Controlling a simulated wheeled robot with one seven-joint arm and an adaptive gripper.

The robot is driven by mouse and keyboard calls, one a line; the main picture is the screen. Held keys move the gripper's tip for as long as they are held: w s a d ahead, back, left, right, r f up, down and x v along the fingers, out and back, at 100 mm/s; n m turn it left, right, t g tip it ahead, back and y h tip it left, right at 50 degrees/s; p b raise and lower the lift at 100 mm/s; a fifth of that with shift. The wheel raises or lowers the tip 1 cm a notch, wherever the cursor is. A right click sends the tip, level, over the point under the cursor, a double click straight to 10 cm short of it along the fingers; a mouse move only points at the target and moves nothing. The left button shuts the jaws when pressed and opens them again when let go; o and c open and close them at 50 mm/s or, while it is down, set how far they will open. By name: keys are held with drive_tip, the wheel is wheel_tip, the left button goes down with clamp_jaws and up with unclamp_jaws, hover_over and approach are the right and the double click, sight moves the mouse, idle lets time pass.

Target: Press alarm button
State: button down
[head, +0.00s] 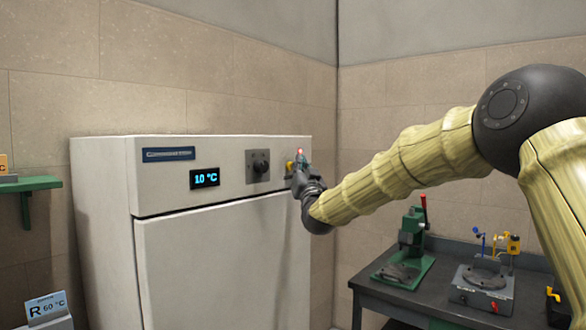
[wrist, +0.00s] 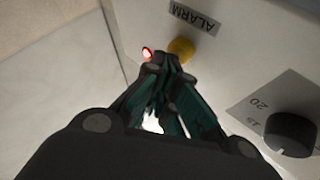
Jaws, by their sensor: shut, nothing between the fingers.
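The alarm button is a yellow round knob (wrist: 181,48) below an upside-down ALARM label (wrist: 195,16) in the wrist view. A small lit red lamp (wrist: 147,53) sits beside it. In the head view the yellow button (head: 290,166) shows at the upper right of the white cabinet's front, partly hidden by my gripper (head: 299,160). My gripper, also in the wrist view (wrist: 166,60), is shut and empty. Its fingertips are right at the yellow button; I cannot tell whether they touch it.
The white cabinet (head: 220,255) has a 10 °C display (head: 205,178) and a black dial (head: 258,165), which is also close on the right in the wrist view (wrist: 291,128). A dark table (head: 440,275) with a green press (head: 410,245) stands at right. A green shelf (head: 30,185) is at left.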

drive_tip(key=shift+w+a, duration=0.3)
drive_tip(key=shift+a, duration=0.2)
idle(0.8)
drive_tip(key=shift+d, duration=0.1)
idle(0.3)
drive_tip(key=shift+s+d+b, duration=0.7)
drive_tip(key=shift+d+b, duration=0.05)
drive_tip(key=shift+d, duration=0.15)
drive_tip(key=shift+f, duration=0.1)
drive_tip(key=s+d+b, duration=0.1)
drive_tip(key=d, duration=0.1)
drive_tip(key=s+d+b, duration=0.1)
drive_tip(key=s+d, duration=0.1)
drive_tip(key=shift+b, duration=0.4)
idle(0.4)
